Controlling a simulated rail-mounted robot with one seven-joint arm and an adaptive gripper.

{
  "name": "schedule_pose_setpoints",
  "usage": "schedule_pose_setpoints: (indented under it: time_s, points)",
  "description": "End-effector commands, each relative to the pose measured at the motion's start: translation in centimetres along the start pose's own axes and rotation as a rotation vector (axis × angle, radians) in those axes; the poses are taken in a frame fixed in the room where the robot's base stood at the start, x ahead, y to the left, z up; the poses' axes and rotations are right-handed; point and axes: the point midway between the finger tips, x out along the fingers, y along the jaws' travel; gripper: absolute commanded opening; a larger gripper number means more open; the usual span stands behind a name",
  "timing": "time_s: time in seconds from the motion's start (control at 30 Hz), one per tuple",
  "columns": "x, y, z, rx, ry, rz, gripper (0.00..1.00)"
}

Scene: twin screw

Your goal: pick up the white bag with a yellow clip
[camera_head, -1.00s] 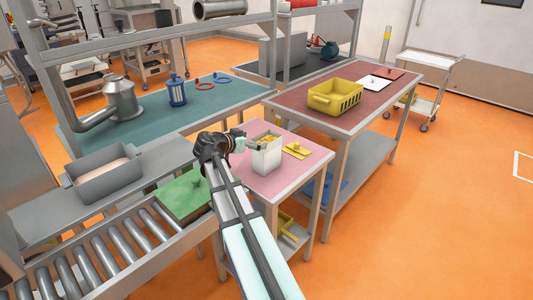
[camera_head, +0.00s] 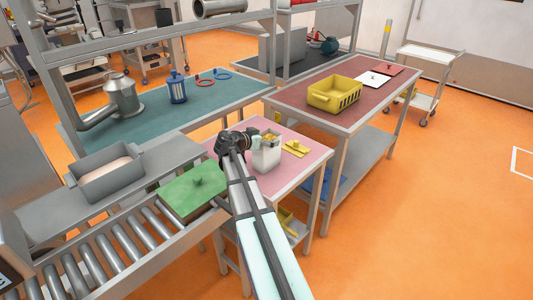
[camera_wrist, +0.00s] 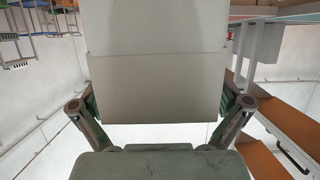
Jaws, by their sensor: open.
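The white bag (camera_head: 267,158) stands upright on the pink-topped table, with yellow at its top. In the wrist view, its plain pale side (camera_wrist: 155,65) fills the middle of the picture. My gripper (camera_head: 254,144) is at the bag's left side, close to its upper part. In the wrist view, my gripper (camera_wrist: 160,105) is open, with one finger at each side of the bag. I cannot tell whether the fingers touch it. The fingertips are partly hidden behind the bag.
A flat yellow piece (camera_head: 296,149) lies right of the bag on the pink table (camera_head: 287,174). A green block with a knob (camera_head: 193,192) is at the left. A yellow basket (camera_head: 335,95) stands on the red-topped table behind. The floor at right is clear.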

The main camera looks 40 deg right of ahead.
Motion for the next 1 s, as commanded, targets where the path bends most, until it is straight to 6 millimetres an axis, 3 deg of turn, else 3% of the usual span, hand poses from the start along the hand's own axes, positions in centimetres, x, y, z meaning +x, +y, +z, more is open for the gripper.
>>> schedule_pose_setpoints:
  time_s: [0.03, 0.07, 0.23, 0.73, 1.0]
  points:
    - [0.0, 0.0, 0.0, 0.0, 0.0, 0.0, 1.0]
    - [0.0, 0.0, 0.0, 0.0, 0.0, 0.0, 0.93]
    - [0.0, 0.0, 0.1, 0.0, -0.001, 0.0, 0.33]
    - [0.0, 0.1, 0.1, 0.0, -0.006, 0.003, 0.31]
    - [-0.7, 0.0, -1.9, 0.002, -0.002, 0.0, 0.31]
